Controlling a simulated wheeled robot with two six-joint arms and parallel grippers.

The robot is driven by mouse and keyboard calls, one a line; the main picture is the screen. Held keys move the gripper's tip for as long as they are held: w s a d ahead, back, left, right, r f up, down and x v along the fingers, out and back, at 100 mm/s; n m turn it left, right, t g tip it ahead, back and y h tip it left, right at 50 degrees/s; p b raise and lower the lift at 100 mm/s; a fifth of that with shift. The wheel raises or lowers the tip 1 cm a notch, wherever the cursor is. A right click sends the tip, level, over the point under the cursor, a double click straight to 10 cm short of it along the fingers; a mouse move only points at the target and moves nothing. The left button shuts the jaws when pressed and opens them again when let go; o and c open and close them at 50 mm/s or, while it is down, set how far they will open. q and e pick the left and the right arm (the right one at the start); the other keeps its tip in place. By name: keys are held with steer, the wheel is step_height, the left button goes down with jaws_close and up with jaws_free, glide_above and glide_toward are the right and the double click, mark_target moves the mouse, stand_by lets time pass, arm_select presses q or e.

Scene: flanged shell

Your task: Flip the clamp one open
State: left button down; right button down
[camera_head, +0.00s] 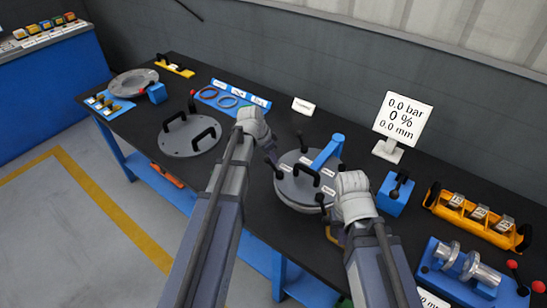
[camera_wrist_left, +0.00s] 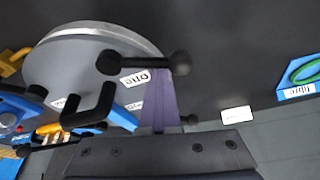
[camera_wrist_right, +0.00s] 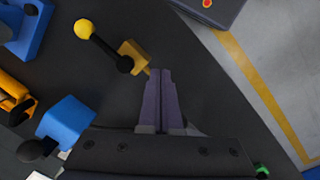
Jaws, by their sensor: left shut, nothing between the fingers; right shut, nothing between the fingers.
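The flanged shell (camera_head: 300,203) is a round grey vessel with a lidded top, a black handle (camera_head: 307,172) and small white labels. In the left wrist view, the clamp one (camera_wrist_left: 145,63) is a black bar with ball ends beside the label "one" (camera_wrist_left: 134,79) at the shell's rim. My left gripper (camera_wrist_left: 157,78) is shut and empty, its fingertips at the clamp bar; I cannot tell whether they touch. My right gripper (camera_wrist_right: 163,72) is shut and empty, beside a yellow-knobbed lever (camera_wrist_right: 105,45) on a tan block.
A grey disc with two handles (camera_head: 190,135) lies to the left. A blue box with a black lever (camera_head: 395,192), an orange rack (camera_head: 478,218) and a readout sign (camera_head: 402,118) stand to the right.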

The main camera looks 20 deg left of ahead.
arm_select(q)
steer(key=shift+s+a, duration=0.15)
steer(key=shift+s, duration=0.05)
steer(key=s+n+y, duration=0.1)
steer(key=s+n, duration=0.1)
steer(key=n, duration=0.1)
steer(key=s+a+n+y, duration=0.1)
steer(key=n, duration=0.2)
steer(key=s+n+y, duration=0.1)
steer(key=s+n, duration=0.1)
steer(key=n, duration=0.2)
steer(key=shift+s+a+t, duration=0.3)
steer(key=shift+a, duration=0.1)
steer(key=shift+s, duration=0.15)
stand_by(0.7)
step_height(320, 180, up, 10)
steer(key=p, duration=1)
steer(key=shift+w, duration=0.2)
